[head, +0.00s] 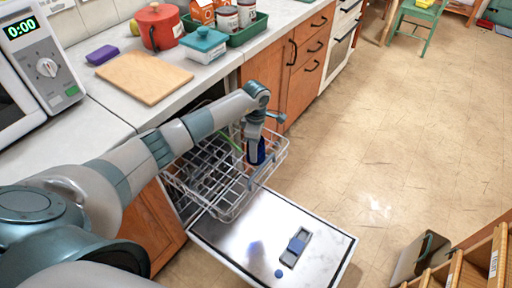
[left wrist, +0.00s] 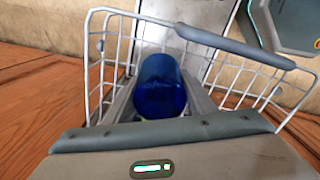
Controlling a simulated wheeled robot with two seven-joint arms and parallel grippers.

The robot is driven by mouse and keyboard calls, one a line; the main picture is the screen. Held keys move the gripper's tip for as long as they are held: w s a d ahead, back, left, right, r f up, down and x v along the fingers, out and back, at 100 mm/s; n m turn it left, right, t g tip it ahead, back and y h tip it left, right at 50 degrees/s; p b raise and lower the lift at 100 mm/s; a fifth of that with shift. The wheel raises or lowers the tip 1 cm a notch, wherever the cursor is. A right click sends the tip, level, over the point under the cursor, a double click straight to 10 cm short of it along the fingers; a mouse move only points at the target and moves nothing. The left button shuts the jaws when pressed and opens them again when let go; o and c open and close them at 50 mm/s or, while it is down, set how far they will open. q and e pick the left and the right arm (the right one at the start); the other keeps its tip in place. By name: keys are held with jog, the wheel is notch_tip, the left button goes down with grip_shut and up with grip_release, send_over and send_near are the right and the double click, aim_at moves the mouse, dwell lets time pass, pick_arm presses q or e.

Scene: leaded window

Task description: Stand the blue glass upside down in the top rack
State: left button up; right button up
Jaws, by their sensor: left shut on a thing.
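The blue glass (head: 256,152) is at the right end of the pulled-out top rack (head: 228,212) of the dishwasher, partly hidden by my left gripper (head: 254,150). In the left wrist view the blue glass (left wrist: 160,86) sits between the fingers of my left gripper (left wrist: 160,105), which is shut on it. The wire rack (left wrist: 107,60) surrounds it there. I cannot tell which end of the glass is up or whether it touches the rack floor. My right gripper is not in view.
The open dishwasher door (head: 270,240) lies below the rack. A cutting board (head: 145,77), a red pot (head: 159,27) and a teal-lidded box (head: 204,45) stand on the counter. A green item (head: 230,143) lies in the rack.

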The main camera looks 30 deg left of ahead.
pick_arm(q)
jog(key=shift+f+b, duration=0.55)
jog(key=shift+f, duration=0.05)
dwell(0.4)
jog(key=o, duration=1.4)
